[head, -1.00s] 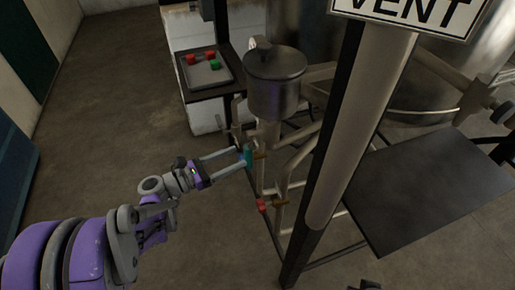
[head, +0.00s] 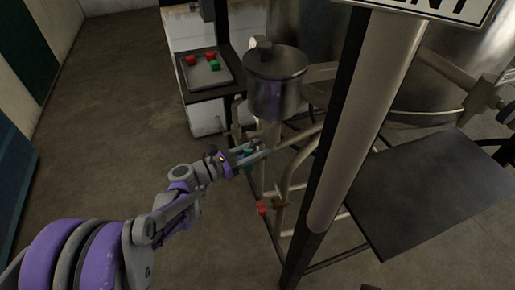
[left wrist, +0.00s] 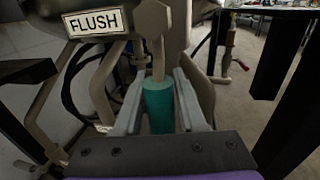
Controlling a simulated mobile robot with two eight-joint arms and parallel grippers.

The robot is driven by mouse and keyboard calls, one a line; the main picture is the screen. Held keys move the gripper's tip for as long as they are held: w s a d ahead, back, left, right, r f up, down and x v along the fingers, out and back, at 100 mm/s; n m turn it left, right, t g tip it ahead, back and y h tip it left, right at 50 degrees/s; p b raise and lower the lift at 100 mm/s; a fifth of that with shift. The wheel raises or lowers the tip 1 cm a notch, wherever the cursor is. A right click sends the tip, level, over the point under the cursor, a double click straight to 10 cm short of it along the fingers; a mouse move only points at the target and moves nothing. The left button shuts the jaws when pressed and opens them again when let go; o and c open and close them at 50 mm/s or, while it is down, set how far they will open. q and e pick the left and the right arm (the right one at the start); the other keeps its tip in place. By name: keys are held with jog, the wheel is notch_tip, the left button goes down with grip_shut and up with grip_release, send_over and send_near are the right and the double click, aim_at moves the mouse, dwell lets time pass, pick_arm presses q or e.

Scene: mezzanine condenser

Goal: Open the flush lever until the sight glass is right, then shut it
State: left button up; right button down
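The flush lever has a teal handle (left wrist: 158,104), seen close up in the left wrist view below a white FLUSH label (left wrist: 92,22). In the head view only a bit of teal (head: 249,160) shows past the fingers. My left gripper (head: 256,152) is at this lever. In the left wrist view its two fingers (left wrist: 160,100) stand on either side of the handle, with what look like narrow gaps, so it seems open around it. I cannot make out the sight glass or its level. My right gripper does not show.
A red-handled valve (head: 262,208) sits just below on the pipe frame. A lidded metal pot (head: 276,85) is above. A thick slanted post (head: 365,120) and a dark flat plate (head: 430,190) stand right. Floor at left is clear.

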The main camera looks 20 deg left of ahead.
pick_arm(q)
grip_shut()
dwell(1.1)
